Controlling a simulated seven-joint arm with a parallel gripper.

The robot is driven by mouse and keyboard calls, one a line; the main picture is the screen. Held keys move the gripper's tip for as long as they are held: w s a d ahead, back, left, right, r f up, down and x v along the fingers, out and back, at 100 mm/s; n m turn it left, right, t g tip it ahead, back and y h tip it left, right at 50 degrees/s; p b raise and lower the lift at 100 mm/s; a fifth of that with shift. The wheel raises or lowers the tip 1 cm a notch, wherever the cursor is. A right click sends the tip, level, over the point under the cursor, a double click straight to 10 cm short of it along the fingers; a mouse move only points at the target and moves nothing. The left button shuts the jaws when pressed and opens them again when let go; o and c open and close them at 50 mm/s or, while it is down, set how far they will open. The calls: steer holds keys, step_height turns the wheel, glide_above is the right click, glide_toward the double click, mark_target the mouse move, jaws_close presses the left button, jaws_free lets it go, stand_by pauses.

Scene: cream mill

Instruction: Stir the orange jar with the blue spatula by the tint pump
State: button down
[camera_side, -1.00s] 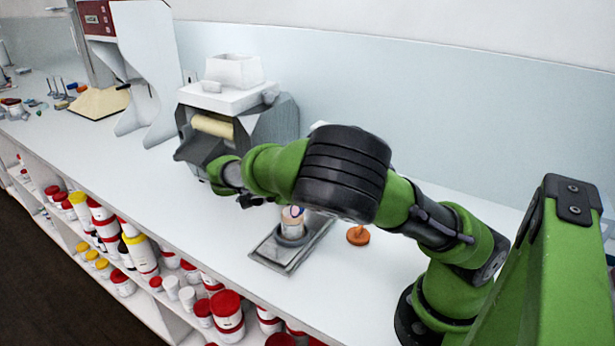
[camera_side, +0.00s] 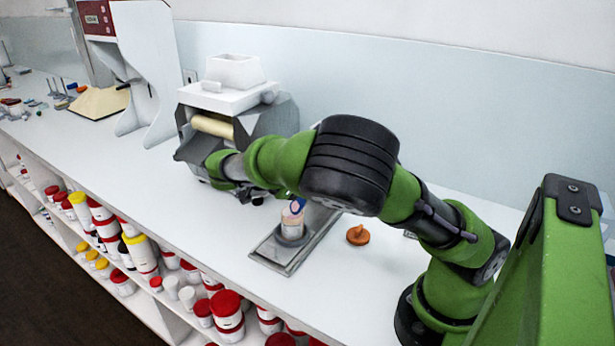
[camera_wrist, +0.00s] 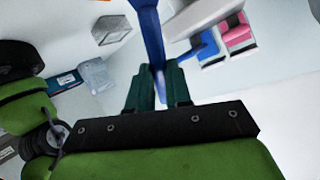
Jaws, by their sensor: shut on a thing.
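A small pale, pinkish-orange jar (camera_side: 292,224) stands open and upright on a flat metal plate (camera_side: 272,262) in the side view. An orange lid (camera_side: 358,235) lies apart on the bench to its right. My gripper (camera_wrist: 158,88) is shut on the blue spatula (camera_wrist: 150,35), which runs up out of the wrist view. In the side view my gripper (camera_side: 252,196) is left of and behind the jar, partly hidden by my wrist. A blue part of the spatula (camera_side: 297,205) shows at the jar's mouth. I cannot tell how deep it reaches.
A grey roller machine (camera_side: 237,125) with a white hopper stands close behind my gripper. The wrist view shows other blue (camera_wrist: 203,46) and pink (camera_wrist: 237,35) pieces nearby. The bench's front edge lies left of the plate, above shelves of tubs (camera_side: 227,312). The bench right of the plate is mostly clear.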

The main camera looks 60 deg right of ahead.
steer(key=shift+w+a, duration=0.1)
steer(key=shift+a, duration=0.15)
steer(key=shift+r, duration=0.1)
steer(key=shift+r, duration=2.4)
